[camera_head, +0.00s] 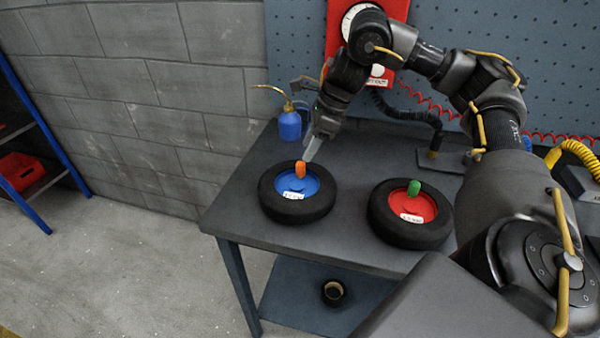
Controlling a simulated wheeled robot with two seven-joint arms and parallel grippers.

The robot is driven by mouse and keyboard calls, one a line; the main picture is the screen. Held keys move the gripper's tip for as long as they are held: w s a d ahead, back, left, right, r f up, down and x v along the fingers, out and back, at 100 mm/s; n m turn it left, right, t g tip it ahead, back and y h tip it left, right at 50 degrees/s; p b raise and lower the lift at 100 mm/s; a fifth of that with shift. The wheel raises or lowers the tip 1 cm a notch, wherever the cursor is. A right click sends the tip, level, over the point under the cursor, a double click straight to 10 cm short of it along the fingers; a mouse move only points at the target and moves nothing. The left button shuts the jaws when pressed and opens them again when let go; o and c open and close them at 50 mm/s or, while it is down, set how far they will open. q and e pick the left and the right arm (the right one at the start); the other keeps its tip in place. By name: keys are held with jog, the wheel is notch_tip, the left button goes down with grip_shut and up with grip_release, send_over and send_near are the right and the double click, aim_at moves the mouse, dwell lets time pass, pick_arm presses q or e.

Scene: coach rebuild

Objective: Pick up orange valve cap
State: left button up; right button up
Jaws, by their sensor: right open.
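The orange valve cap (301,168) stands upright on the wheel with the blue hub (312,187), at the left of the workbench. My right gripper (308,148) reaches in from the right and is just above and behind the cap, its fingers pointing down. It is open and holds nothing that I can see. Whether a finger touches the cap cannot be told. My left gripper is not in view.
A second wheel with a red hub (412,208) and a green cap (414,187) lies to the right on the workbench (345,200). A blue oil can (290,126) stands behind the gripper. A red gauge box hangs on the pegboard (295,40).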

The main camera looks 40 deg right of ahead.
aim_at(302, 162)
jog(key=shift+s+f, duration=0.1)
jog(key=shift+a+f, duration=0.1)
jog(key=shift+f, duration=0.25)
jog(key=shift+x, duration=2.2)
jog(key=c, duration=0.8)
